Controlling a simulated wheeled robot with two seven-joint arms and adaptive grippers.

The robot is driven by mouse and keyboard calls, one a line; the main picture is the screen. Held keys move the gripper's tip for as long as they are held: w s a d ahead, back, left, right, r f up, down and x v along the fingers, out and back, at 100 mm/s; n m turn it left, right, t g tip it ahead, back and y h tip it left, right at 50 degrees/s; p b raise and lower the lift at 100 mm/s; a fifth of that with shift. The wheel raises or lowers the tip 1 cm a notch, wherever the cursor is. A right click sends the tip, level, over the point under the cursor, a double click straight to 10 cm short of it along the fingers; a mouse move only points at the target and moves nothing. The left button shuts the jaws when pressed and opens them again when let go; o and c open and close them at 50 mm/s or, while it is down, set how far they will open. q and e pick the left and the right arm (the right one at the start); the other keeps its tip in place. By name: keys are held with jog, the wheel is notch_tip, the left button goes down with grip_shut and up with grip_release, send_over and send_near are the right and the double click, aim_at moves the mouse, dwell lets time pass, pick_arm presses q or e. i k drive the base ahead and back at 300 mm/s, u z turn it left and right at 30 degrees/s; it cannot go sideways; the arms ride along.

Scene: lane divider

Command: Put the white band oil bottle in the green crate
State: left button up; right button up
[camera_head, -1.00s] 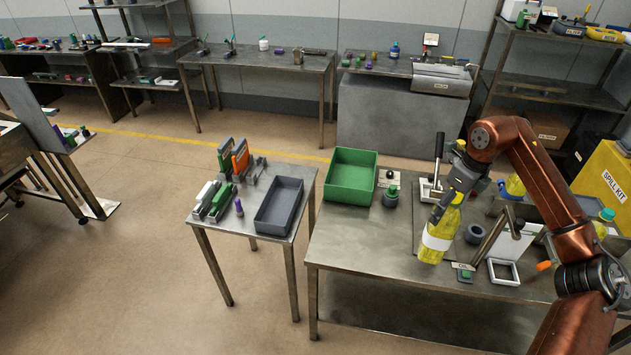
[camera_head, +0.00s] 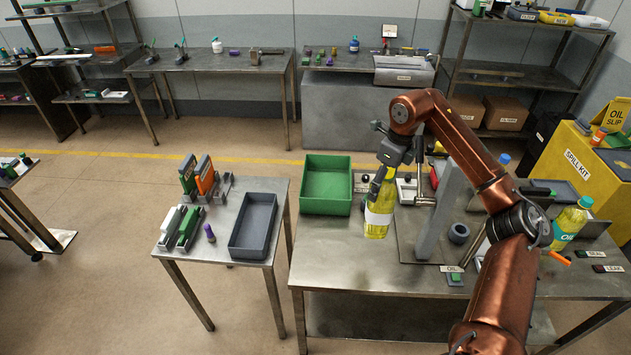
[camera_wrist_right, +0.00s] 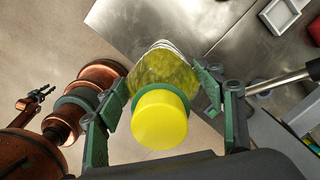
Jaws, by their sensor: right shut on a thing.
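The white band oil bottle (camera_head: 379,217) is yellow with a white band low on its body. My right gripper (camera_head: 383,180) is shut on its upper part and holds it nearly upright, just right of the green crate. In the right wrist view the bottle's yellow cap (camera_wrist_right: 160,119) shows between the fingers (camera_wrist_right: 160,108). The green crate (camera_head: 326,207) is open at the top and stands at the left end of the metal table. A small dark gripper (camera_wrist_right: 36,98), seemingly my left, shows far off in the wrist view; its opening is too small to tell.
A second oil bottle (camera_head: 569,224) with a teal label stands at the right of the table (camera_head: 340,262). A grey ring (camera_head: 458,234) and a lever fixture (camera_head: 408,190) stand nearby. A side table on the left holds a grey tray (camera_head: 252,226). The table front left is bare.

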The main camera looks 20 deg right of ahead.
aim_at(326, 195)
jog(key=i, duration=1.25)
jog(key=z, duration=0.05)
